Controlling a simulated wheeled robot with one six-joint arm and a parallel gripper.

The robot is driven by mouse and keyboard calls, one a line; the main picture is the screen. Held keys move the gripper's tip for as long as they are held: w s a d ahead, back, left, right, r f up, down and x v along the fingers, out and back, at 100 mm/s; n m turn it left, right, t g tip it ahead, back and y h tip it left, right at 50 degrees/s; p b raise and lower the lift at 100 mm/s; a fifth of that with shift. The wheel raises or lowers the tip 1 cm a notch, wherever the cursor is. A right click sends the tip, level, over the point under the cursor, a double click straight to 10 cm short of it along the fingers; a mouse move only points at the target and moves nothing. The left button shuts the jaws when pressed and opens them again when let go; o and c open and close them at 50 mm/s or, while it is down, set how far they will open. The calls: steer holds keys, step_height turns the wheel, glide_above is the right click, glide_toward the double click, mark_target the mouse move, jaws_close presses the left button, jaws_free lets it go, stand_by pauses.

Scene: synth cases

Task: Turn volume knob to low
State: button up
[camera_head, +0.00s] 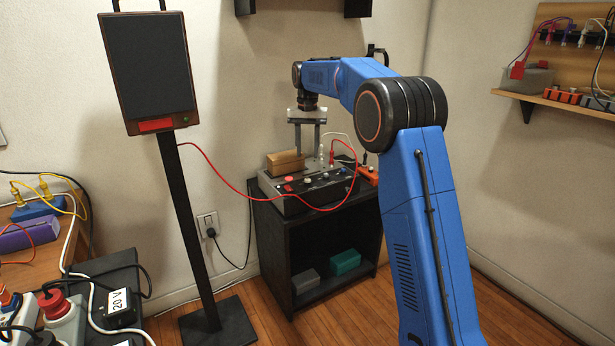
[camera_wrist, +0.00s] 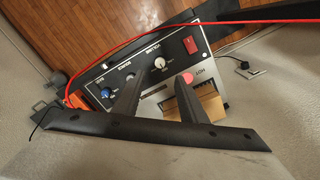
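The control box (camera_head: 300,203), grey with a dark front, sits on a black cabinet. In the wrist view its panel (camera_wrist: 172,43) carries a white volume knob (camera_wrist: 160,63), a small dark knob (camera_wrist: 130,77), a blue knob (camera_wrist: 107,93), a red switch (camera_wrist: 190,45) and a red button (camera_wrist: 188,77). My gripper (camera_head: 308,153) points down over the box. In the wrist view my gripper (camera_wrist: 158,82) is open, its two dark fingers apart with nothing between them. The volume knob shows just beyond the gap between the fingertips. I cannot read its exact setting.
A wooden block (camera_head: 285,162) stands at the back left of the box. A red cable (camera_head: 240,192) runs from the black panel stand (camera_head: 150,75) across the box front. An orange device (camera_head: 368,175) lies at the right. The black cabinet (camera_head: 272,240) stands against the wall.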

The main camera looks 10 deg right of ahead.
mark_target(307, 179)
step_height(307, 179, down, 11)
steer(key=shift+r, duration=0.2)
stand_by(0.3)
jaws_close()
